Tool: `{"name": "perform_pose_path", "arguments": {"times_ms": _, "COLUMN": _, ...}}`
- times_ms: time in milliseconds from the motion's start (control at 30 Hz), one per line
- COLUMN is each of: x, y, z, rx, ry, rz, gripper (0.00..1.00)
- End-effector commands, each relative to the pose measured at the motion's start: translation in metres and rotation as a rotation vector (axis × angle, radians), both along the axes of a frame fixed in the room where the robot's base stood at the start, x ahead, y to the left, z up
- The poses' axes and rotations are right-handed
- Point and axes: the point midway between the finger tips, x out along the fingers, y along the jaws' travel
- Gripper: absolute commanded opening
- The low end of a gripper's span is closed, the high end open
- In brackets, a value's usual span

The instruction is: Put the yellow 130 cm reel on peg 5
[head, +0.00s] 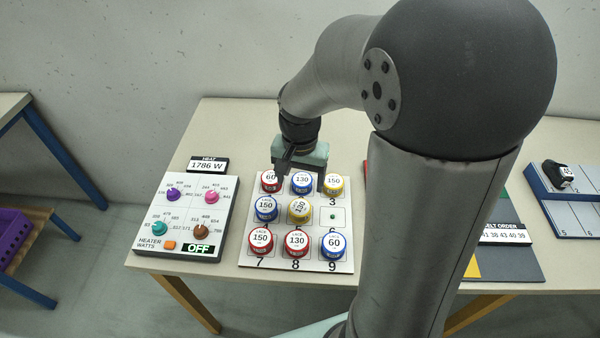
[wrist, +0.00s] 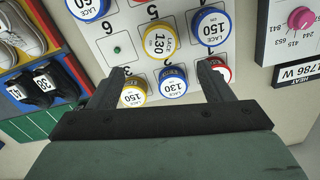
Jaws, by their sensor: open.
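The yellow 130 cm reel (head: 299,209) is in the middle of the reel board (head: 345,257), at peg 5, with its label turned askew in the head view. In the wrist view the yellow 130 reel (wrist: 160,40) sits beside the printed 5 and looks flat. My gripper (head: 300,179) is open and empty over the back row. In the wrist view its fingers (wrist: 165,82) are spread, with the blue 130 reel (wrist: 173,85) showing between them. The yellow 130 reel is beyond the fingertips, apart from them. Peg 5 itself is hidden under the reel.
Back row: red 60 (head: 270,181), blue 130, yellow 150 (head: 334,184). Blue 150 (head: 265,208) is at peg 4; peg 6 (head: 333,216) is bare. Front row: red 150, red 130, blue 60 (head: 333,244). A heater panel (head: 187,217) stands left; shoes (wrist: 20,30) show in the wrist view.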

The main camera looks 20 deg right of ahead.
Motion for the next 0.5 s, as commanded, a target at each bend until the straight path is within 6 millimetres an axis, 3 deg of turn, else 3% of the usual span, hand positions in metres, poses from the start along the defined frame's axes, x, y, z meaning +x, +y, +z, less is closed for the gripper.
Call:
{"name": "perform_pose_path", "arguments": {"times_ms": 133, "x": -0.003, "y": 0.0, "z": 0.014, "rx": 0.001, "ry": -0.002, "rz": 0.009, "gripper": 0.73}}
{"name": "perform_pose_path", "arguments": {"times_ms": 233, "x": -0.022, "y": 0.001, "z": 0.025, "rx": 0.005, "ry": -0.01, "rz": 0.078, "gripper": 0.73}}
{"name": "perform_pose_path", "arguments": {"times_ms": 500, "x": -0.121, "y": 0.004, "z": 0.041, "rx": 0.001, "ry": -0.041, "rz": 0.46, "gripper": 0.73}}
